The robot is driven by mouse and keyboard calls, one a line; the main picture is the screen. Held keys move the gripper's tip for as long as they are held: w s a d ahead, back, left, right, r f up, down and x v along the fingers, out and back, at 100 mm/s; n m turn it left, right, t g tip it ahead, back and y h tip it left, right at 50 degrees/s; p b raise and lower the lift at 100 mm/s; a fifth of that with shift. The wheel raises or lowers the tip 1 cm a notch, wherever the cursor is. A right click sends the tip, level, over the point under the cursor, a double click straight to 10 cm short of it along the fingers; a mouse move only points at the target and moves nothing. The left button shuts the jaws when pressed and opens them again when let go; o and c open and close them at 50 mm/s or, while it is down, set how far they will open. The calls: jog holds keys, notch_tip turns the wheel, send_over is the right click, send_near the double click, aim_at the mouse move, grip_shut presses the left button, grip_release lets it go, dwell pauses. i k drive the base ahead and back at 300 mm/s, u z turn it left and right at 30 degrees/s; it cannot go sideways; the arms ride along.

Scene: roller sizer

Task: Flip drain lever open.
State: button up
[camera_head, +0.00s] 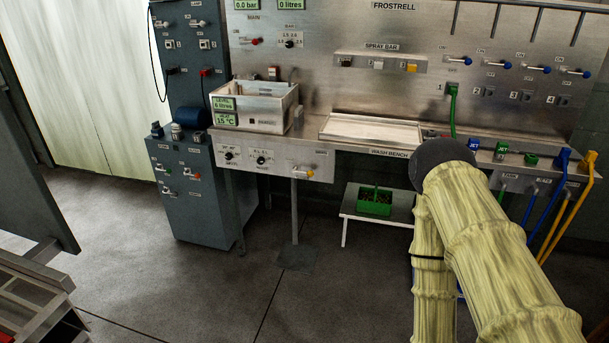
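A small yellow-tipped lever (304,172) sits on the grey control panel (275,165) below the white sink (262,108). It lies roughly sideways, with its tip to the right. Its label is too small to read, so I cannot tell for sure that it is the drain lever. The sink's displays read 6 litres and 15 °C. My sleeved arm fills the lower right, bends at a dark grey joint and runs down out of the picture. My gripper is not in view.
A blue-grey cabinet (198,222) with small levers stands left of the panel. The wash bench (365,130) is to the right, with a low shelf (352,214) holding a green crate (374,208) below. Coloured hoses (574,215) hang at right. The floor in front is clear.

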aim_at(310, 173)
jog(key=u, duration=0.15)
jog(key=k, duration=0.45)
jog(key=u, duration=0.6)
jog(key=k, duration=0.9)
jog(key=z, duration=0.15)
jog(key=i, duration=0.45)
jog(key=z, duration=0.7)
jog(key=i, duration=1.2)
jog(key=u, duration=1)
jog(key=i, duration=0.25)
jog(key=u, duration=0.25)
